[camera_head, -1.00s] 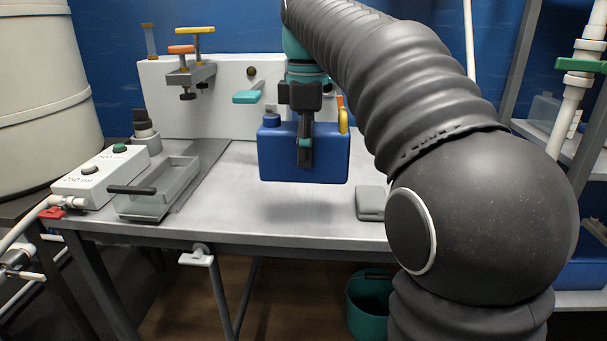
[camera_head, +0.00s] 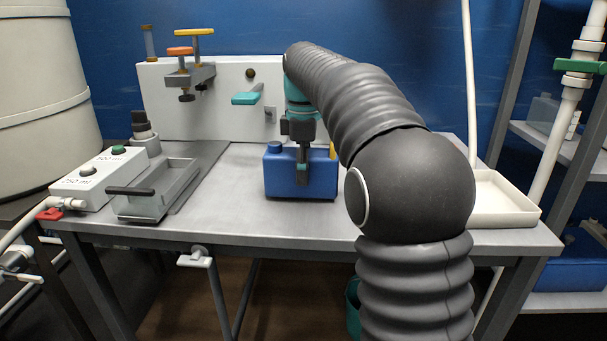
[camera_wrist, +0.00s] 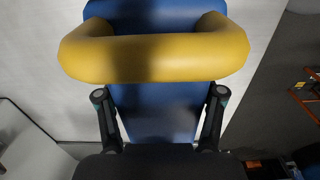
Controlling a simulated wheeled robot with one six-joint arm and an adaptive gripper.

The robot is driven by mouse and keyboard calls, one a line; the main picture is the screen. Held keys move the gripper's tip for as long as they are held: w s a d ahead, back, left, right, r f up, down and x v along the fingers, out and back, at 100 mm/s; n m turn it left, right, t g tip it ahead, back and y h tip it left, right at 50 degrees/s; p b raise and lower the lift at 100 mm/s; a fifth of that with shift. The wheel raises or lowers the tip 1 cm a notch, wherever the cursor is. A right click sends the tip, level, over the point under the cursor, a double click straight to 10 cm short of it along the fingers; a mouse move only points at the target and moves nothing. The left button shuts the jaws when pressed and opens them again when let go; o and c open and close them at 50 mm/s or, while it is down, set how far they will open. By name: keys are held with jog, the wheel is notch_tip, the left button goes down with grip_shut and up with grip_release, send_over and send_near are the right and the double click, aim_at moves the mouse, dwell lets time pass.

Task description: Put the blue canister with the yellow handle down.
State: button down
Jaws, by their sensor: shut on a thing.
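A clear tray (camera_head: 160,190) and a white button box (camera_head: 100,178) stand at the left. A white panel with clamps (camera_head: 220,100) stands behind. A white tray (camera_head: 505,210) is at the right end. Bare table lies in front of the canister.

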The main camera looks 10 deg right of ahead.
jog(key=shift+f, duration=0.3)
jog(key=shift+f, duration=0.1)
jog(key=shift+c, duration=0.7)
grip_release()
notch_tip(320, 180, up, 12)
jog(key=p, duration=0.2)
jog(key=shift+f+p, duration=0.25)
jog(key=shift+p, duration=0.1)
jog(key=shift+r, duration=0.3)
